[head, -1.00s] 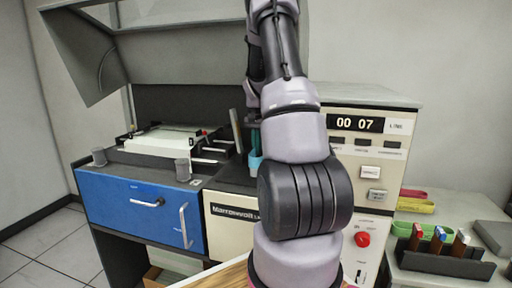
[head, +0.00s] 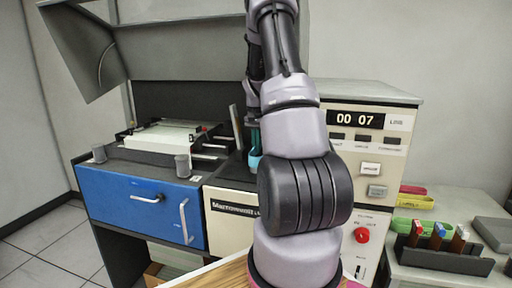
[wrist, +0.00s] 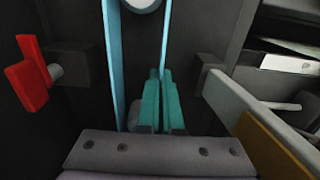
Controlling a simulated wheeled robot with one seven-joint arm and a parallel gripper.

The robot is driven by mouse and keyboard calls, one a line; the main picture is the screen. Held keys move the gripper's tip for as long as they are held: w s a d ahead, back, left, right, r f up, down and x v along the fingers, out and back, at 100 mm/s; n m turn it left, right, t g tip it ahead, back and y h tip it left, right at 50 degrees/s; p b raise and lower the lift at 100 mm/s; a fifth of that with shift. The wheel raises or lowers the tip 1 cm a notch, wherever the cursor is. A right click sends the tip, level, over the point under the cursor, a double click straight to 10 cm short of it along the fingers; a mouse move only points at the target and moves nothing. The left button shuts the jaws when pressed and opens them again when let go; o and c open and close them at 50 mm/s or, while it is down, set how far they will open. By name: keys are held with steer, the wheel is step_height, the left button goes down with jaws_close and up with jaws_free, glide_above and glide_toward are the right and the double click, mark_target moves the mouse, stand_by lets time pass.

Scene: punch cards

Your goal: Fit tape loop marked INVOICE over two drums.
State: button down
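A light blue tape loop (wrist: 112,60) hangs as two long vertical strands in the wrist view. I read no marking on it. A round pale drum (wrist: 143,4) shows at the top, between the strands. A second pale drum (wrist: 141,112) seems to sit lower, partly hidden behind my fingers. My gripper (wrist: 158,78) has teal fingers close together, with the right strand running down to their tips; it looks shut on that strand. In the head view, a bit of the blue loop (head: 255,160) shows left of my arm, which hides the drums and most of the gripper.
A red handle (wrist: 30,75) sticks out left of the loop. A beige console (head: 380,150) reads 00 07. Red, yellow (head: 414,201) and green loops lie on the right table by a dark card tray (head: 440,260). A blue drawer unit (head: 140,205) stands left.

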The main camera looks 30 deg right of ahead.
steer(key=shift+f, duration=1.25)
stand_by(0.4)
steer(key=c, duration=1)
jaws_free()
steer(key=shift+r, duration=0.1)
step_height(320, 180, up, 11)
steer(key=shift+f, duration=0.15)
